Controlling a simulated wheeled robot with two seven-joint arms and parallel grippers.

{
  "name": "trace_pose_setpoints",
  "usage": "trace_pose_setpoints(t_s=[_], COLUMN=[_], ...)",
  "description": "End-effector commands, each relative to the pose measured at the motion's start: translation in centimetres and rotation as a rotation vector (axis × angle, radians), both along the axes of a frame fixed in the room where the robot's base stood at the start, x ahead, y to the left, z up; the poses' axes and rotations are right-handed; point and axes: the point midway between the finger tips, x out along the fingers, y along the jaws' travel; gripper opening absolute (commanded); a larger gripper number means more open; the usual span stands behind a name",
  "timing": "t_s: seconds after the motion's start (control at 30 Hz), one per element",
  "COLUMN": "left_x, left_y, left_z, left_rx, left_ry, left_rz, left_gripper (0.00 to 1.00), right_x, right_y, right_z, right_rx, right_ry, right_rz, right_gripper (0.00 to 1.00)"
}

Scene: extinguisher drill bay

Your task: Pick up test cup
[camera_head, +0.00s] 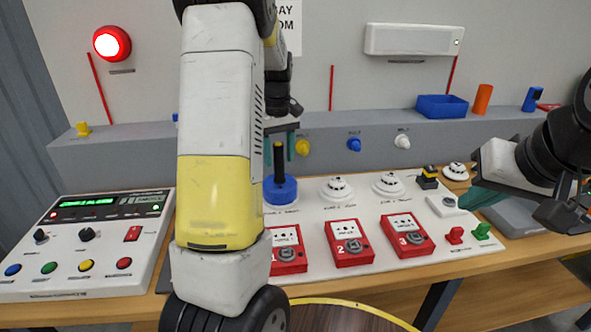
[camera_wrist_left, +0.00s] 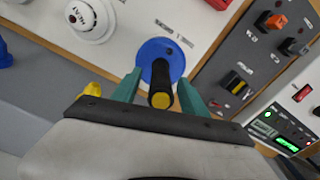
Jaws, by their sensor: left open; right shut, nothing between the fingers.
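The test cup appears to be the blue round cup with an upright black handle (camera_head: 281,190), standing on the white panel at the first detector position. In the left wrist view the blue cup (camera_wrist_left: 174,52) shows from above, its handle ending in a yellow tip. My left gripper (camera_head: 279,148) is open above the cup. Its teal fingers (camera_wrist_left: 160,92) are on either side of the handle, with a gap visible; contact cannot be told. My right gripper (camera_head: 478,198) is shut and empty, low over the right end of the panel.
White detectors (camera_head: 336,188) stand right of the cup. Red call-point boxes (camera_head: 348,243) lie in front. A control console (camera_head: 90,245) is at left.

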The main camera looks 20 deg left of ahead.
Motion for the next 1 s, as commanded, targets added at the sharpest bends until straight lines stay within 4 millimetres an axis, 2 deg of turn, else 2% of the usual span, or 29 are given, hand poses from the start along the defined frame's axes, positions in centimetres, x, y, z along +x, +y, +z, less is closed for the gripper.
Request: trace_pose_setpoints(t_s=[0.1, 0.2, 0.47, 0.5, 0.7, 0.77, 1.0], left_x=[-0.2, -0.1, -0.1, -0.1, -0.1, -0.1, -0.1], left_y=[0.1, 0.1, 0.1, 0.1, 0.1, 0.1, 0.1], left_z=[-2.0, -3.0, -3.5, -3.4, -3.4, -3.4, -3.4], left_rx=[0.0, 0.0, 0.0, 0.0, 0.0, 0.0, 0.0], left_ry=[0.004, 0.003, 0.0, 0.0, 0.0, 0.0, -0.001], left_rz=[0.0, 0.0, 0.0, 0.0, 0.0, 0.0, 0.0], left_gripper=[0.51, 0.51, 0.51, 0.49, 0.1, 0.0, 0.0], right_x=[0.0, 0.0, 0.0, 0.0, 0.0, 0.0, 0.0], right_y=[0.0, 0.0, 0.0, 0.0, 0.0, 0.0, 0.0], right_z=[0.0, 0.0, 0.0, 0.0, 0.0, 0.0, 0.0], right_rx=[0.0, 0.0, 0.0, 0.0, 0.0, 0.0, 0.0], right_ry=[0.0, 0.0, 0.0, 0.0, 0.0, 0.0, 0.0], right_rz=[0.0, 0.0, 0.0, 0.0, 0.0, 0.0, 0.0], right_gripper=[0.0, 0.0, 0.0, 0.0, 0.0, 0.0, 0.0])
